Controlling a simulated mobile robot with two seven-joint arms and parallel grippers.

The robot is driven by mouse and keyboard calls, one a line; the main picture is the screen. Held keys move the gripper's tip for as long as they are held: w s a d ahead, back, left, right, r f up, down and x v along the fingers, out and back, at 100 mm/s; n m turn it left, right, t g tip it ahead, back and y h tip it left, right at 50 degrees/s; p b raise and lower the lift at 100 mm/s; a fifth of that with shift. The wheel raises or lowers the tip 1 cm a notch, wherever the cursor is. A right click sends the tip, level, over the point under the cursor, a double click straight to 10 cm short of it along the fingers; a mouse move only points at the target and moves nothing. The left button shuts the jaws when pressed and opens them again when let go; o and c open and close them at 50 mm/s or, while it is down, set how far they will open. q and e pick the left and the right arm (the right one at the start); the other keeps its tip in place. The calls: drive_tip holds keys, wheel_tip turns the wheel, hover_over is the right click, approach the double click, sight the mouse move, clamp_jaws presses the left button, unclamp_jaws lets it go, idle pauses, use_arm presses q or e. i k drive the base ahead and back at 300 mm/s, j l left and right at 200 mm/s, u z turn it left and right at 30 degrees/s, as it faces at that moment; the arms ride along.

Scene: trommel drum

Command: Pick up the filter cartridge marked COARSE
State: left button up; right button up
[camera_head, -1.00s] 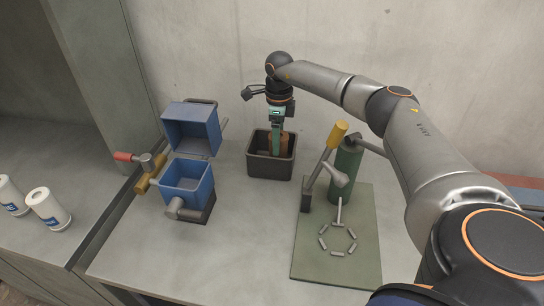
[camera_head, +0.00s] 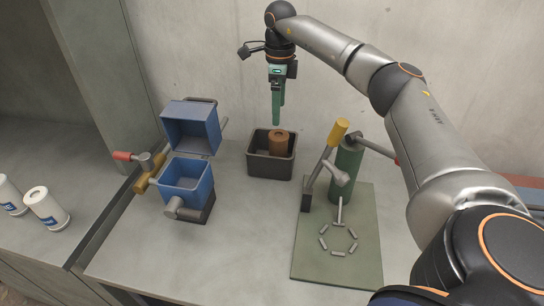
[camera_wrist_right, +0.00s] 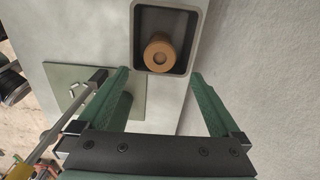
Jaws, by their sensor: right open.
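Two white cylindrical cartridges with blue labels, one nearer (camera_head: 47,208) and one at the left edge (camera_head: 10,196), stand on the left counter. Their label text is too small to read. My right gripper (camera_head: 277,122) is open and empty above a black bin (camera_head: 270,171), pointing down. A brown cylinder (camera_head: 279,142) stands in the bin. In the right wrist view the brown cylinder (camera_wrist_right: 160,52) lies just beyond the open fingers (camera_wrist_right: 160,73), with nothing between them. My left gripper is not in view.
A blue box (camera_head: 187,181) with its lid open and a red-tipped handle (camera_head: 123,156) stands between the cartridges and the bin. A green cylinder (camera_head: 347,172) and a yellow-topped lever (camera_head: 337,133) stand on a green plate (camera_head: 360,255) at right. The front middle of the table is clear.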

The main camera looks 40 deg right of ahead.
sight(40, 199)
drive_tip(key=k+j, duration=0.75)
drive_tip(key=j, duration=0.2)
